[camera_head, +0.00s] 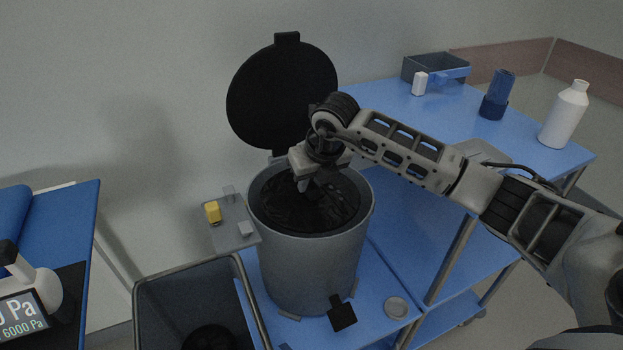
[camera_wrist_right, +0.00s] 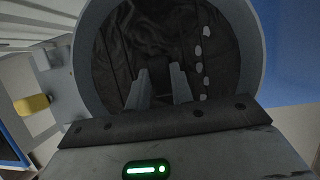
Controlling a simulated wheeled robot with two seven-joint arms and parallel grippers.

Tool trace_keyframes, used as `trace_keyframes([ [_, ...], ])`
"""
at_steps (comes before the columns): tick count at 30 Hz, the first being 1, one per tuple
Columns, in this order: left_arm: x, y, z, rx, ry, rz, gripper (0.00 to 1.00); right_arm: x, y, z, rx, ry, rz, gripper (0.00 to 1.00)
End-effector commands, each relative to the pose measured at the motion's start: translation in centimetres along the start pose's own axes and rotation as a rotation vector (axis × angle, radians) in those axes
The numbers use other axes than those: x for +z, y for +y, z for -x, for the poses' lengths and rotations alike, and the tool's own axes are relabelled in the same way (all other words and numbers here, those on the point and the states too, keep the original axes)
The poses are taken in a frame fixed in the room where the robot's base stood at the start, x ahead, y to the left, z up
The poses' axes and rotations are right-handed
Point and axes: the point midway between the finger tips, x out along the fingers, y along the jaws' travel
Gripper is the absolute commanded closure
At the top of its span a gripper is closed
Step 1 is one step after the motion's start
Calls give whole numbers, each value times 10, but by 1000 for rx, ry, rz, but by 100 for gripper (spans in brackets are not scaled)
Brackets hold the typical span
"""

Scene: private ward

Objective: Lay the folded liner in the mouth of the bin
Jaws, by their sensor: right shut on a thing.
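The grey round bin (camera_head: 312,265) stands on a blue surface with its black lid (camera_head: 282,98) raised behind it. The black, creased liner (camera_head: 335,208) lies within the bin's mouth, below the rim. My right gripper (camera_head: 305,186) reaches down into the mouth from above and is shut on the liner. In the right wrist view, the fingers (camera_wrist_right: 160,88) point into the dark liner (camera_wrist_right: 135,40), inside the bin's rim (camera_wrist_right: 252,45). Pale spots run down the liner's right side there. The exact grip is hard to see, dark on dark. My left gripper is out of view.
A small grey shelf (camera_head: 229,237) with a yellow block (camera_head: 212,212) is left of the bin. A grey open crate (camera_head: 150,292) stands front left.

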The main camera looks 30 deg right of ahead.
Motion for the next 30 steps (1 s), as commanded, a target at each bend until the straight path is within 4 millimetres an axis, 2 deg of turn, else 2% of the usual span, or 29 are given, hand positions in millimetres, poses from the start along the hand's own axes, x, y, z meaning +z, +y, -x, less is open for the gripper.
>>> trace_keyframes([
  [6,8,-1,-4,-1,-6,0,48,-3,0,-6,0,0,0,100],
  [16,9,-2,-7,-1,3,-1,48,-6,0,-14,0,0,0,100],
  [30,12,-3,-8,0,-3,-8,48,-6,0,-15,1,-1,0,100],
])
